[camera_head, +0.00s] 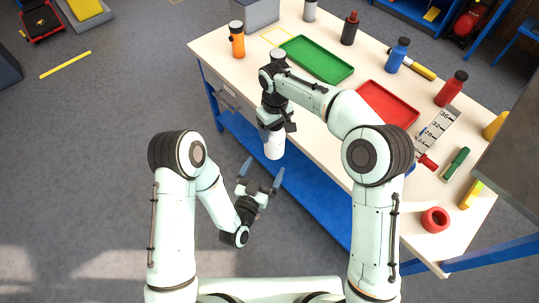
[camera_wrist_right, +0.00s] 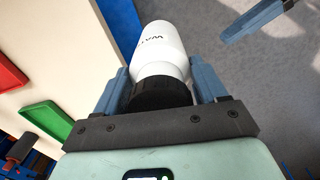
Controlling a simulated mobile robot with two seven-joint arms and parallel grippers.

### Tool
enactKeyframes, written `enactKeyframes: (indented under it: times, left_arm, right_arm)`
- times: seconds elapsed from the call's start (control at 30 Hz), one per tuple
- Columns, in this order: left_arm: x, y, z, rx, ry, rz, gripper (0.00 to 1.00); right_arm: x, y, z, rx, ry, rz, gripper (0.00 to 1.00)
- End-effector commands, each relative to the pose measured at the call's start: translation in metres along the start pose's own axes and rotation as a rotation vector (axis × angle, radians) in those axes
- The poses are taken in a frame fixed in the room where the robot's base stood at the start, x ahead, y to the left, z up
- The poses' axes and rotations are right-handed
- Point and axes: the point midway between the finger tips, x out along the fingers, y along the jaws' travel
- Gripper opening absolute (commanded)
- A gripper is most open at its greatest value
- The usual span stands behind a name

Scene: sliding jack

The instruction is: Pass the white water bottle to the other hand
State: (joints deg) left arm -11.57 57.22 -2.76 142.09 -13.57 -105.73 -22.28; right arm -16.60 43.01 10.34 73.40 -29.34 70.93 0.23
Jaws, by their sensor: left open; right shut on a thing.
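The white water bottle (camera_head: 274,144) hangs below my right gripper (camera_head: 273,126) in the head view, off the near edge of the table. In the right wrist view the bottle (camera_wrist_right: 162,48) has a black cap and dark lettering, and the right gripper (camera_wrist_right: 160,88) is shut on it at the cap end. My left gripper (camera_head: 261,178) is open and empty, a little below and in front of the bottle, apart from it. One blue finger of the left gripper (camera_wrist_right: 258,18) shows at the upper right of the right wrist view.
The table (camera_head: 222,56) holds a green tray (camera_head: 317,59), a red tray (camera_head: 388,104), an orange bottle (camera_head: 237,40), a blue bottle (camera_head: 397,55), a red bottle (camera_head: 451,89) and a red ring (camera_head: 435,219). The floor in front of the table is clear.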

Motion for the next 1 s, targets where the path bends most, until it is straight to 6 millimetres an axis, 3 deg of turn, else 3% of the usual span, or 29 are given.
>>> enactKeyframes:
  times: [0.5, 0.7, 1.0]
  left_arm:
    - [0.091, 0.000, 0.000, -0.002, -0.001, -0.001, 1.00]
    - [0.105, 0.000, 0.001, -0.002, -0.003, -0.001, 1.00]
    - [0.107, 0.000, 0.001, -0.003, -0.004, 0.000, 1.00]
  right_arm:
    - [-0.001, 0.000, 0.000, 0.000, 0.001, 0.000, 0.17]
    - [-0.001, 0.000, 0.000, 0.000, 0.001, 0.000, 0.17]
    - [-0.001, 0.000, 0.000, 0.000, 0.001, 0.000, 0.17]
